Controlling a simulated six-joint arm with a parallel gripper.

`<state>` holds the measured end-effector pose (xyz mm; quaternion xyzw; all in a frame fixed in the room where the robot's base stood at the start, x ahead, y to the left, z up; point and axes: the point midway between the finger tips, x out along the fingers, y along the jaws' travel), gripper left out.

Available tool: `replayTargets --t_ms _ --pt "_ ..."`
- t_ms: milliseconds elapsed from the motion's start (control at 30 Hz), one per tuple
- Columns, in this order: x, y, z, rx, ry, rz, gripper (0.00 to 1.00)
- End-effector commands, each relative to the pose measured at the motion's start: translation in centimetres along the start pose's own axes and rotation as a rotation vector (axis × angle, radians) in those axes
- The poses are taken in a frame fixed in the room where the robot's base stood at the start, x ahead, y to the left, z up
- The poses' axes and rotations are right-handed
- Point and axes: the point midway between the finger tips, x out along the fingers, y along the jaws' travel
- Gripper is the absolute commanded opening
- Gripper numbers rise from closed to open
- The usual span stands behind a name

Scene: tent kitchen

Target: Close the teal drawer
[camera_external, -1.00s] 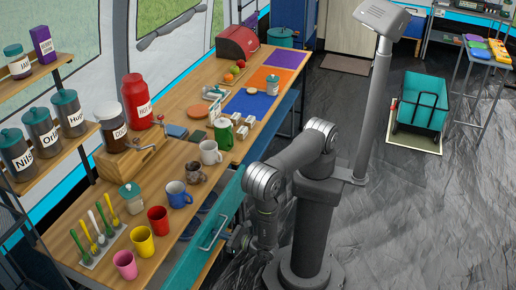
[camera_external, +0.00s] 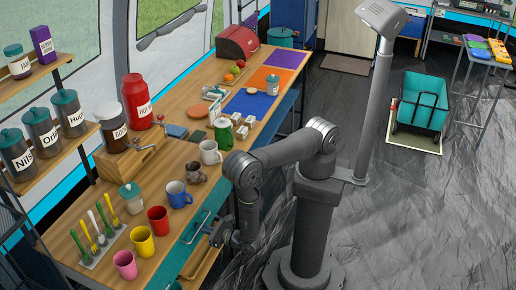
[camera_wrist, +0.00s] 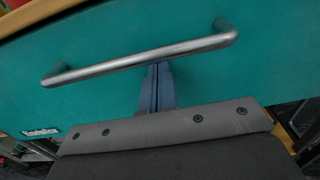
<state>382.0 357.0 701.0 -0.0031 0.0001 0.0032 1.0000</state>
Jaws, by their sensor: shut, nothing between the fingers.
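The teal drawer (camera_external: 186,248) is under the front edge of the wooden counter; no open interior shows, but I cannot tell whether its front is fully flush. Its metal bar handle (camera_external: 196,226) faces me. In the wrist view the teal front (camera_wrist: 105,95) fills much of the picture, with the handle (camera_wrist: 140,56) across it. My gripper (camera_wrist: 158,72) is shut and empty, its fingertips at the front just below the handle's middle; I cannot tell whether they touch. In the external view my gripper (camera_external: 214,236) is at the drawer, partly hidden by my wrist.
Above the drawer, a blue mug (camera_external: 178,195), a red mug (camera_external: 158,219) and a yellow mug (camera_external: 143,242) stand near the counter's front edge. A wooden surface (camera_external: 205,264) shows below the drawer. The floor to the right is clear up to a teal cart (camera_external: 424,103).

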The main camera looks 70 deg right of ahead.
Motion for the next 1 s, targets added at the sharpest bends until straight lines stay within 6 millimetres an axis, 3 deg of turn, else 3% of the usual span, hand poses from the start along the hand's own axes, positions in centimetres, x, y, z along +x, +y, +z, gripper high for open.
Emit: replayTargets --t_ms 100,267,700,1000 --pt "0.6 0.2 0.3 0.013 -0.005 -0.009 0.00" --pt "-0.8 0.3 0.3 0.011 -0.005 -0.004 0.00" --pt "-8.9 0.2 0.1 0.001 -0.003 0.006 0.00" --pt "-13.0 0.2 0.1 0.001 -0.003 0.003 0.00"
